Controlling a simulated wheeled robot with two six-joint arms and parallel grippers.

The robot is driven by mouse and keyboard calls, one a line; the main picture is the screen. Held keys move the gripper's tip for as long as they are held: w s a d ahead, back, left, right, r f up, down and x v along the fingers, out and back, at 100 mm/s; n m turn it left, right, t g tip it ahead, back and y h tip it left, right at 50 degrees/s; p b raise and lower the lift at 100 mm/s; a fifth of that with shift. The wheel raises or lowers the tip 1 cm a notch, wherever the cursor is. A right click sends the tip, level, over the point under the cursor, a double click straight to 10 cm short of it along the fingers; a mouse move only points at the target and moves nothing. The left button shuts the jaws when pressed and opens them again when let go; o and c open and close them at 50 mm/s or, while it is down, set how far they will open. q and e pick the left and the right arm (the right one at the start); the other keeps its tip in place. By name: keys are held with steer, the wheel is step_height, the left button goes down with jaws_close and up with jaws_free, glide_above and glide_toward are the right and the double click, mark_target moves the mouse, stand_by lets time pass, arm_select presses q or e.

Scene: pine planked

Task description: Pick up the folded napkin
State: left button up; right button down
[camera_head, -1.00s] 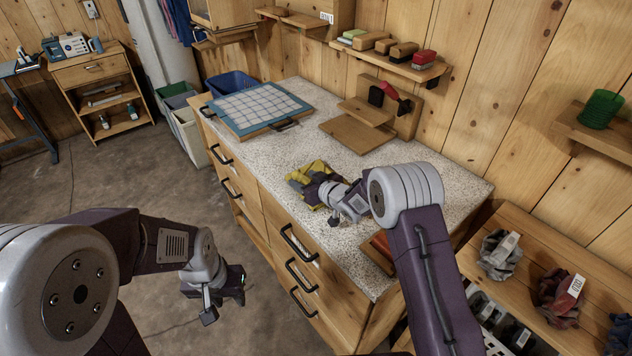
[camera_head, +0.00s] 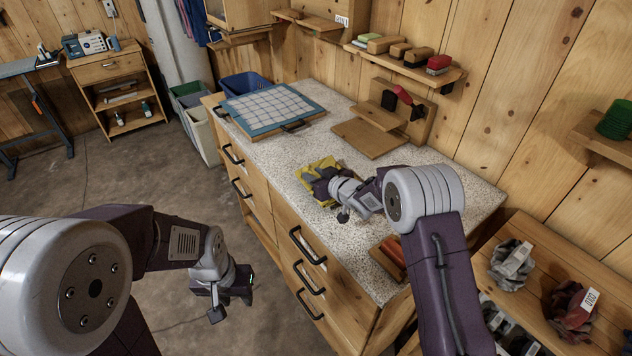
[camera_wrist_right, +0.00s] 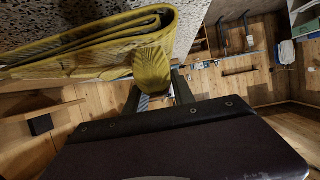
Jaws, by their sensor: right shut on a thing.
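The folded napkin is yellow. In the head view the napkin (camera_head: 318,167) shows at the counter's front part, partly hidden behind my right gripper (camera_head: 320,184). In the right wrist view the napkin (camera_wrist_right: 95,46) runs across the upper left as a layered fold, with a bunched part between the fingers of my right gripper (camera_wrist_right: 155,88). That gripper is shut on it. I cannot tell whether the napkin still touches the counter. My left gripper (camera_head: 238,288) hangs over the floor, left of the drawers, apart from the napkin; its fingers are too unclear to read.
The speckled counter (camera_head: 350,245) also bears a blue-framed grid board (camera_head: 270,108) at the far left, a wooden stand (camera_head: 370,137) by the wall and reddish blocks (camera_head: 392,252) near the right front. A low shelf with gloves (camera_head: 512,262) stands at the right.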

steer(key=s+d+r+p, duration=0.1)
steer(key=d+r+p, duration=0.1)
steer(key=d+r, duration=0.6)
steer(key=d, duration=0.3)
steer(key=shift+d+r, duration=0.15)
steer(key=shift+d, duration=0.15)
steer(key=shift+s, duration=0.1)
